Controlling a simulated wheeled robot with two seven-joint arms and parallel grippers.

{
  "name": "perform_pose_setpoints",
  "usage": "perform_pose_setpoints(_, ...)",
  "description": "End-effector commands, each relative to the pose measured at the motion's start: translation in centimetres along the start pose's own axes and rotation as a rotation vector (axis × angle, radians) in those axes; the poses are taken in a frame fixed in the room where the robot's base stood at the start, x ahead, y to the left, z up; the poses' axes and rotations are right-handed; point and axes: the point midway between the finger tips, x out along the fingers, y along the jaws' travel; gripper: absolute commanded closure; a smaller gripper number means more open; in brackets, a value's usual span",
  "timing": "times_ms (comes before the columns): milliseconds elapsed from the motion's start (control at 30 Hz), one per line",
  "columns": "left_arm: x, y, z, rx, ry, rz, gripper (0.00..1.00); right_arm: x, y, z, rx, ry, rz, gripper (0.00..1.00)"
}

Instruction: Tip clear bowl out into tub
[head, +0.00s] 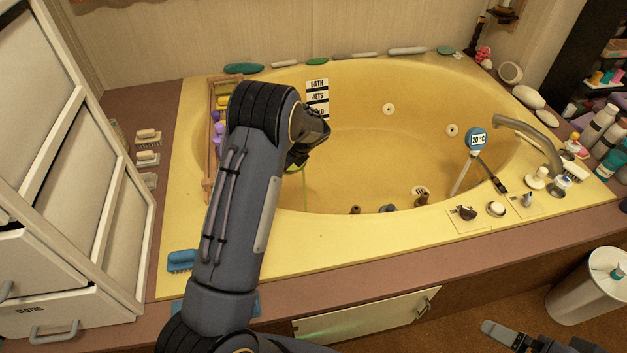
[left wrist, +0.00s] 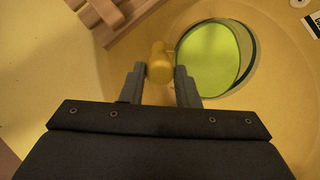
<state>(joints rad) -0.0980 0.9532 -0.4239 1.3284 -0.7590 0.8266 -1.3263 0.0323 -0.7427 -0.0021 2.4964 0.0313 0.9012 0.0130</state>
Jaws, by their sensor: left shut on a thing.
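My left gripper (left wrist: 160,78) is shut on a small yellow-looking grip, which seems to belong to the clear bowl. In the left wrist view, a round bright green surface with a dark curved edge, apparently the clear bowl (left wrist: 208,55) and its contents, lies just right of the fingertips. In the head view my left gripper (head: 312,140) is over the left part of the yellow tub (head: 340,232); the bowl is mostly hidden behind my arm, and a thin green line shows below the gripper. Part of my right gripper (head: 505,336) shows at the bottom right.
A wooden rack (head: 208,185) with yellow and purple items crosses the tub's left end. A tap (head: 530,138) and a 20 °C thermometer (head: 477,142) stand at the right. A blue brush (head: 182,260) lies on the front-left rim. The tub's middle is clear.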

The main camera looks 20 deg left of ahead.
Motion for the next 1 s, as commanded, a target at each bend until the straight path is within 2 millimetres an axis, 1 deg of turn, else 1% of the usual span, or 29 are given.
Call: perform_pose_setpoints(1000, -1.1, 0.0, -1.6, -0.004, -0.114, -0.006, 0.95, 2.4, 1.1, 1.2, 0.0, 0.0, 0.0, 0.0)
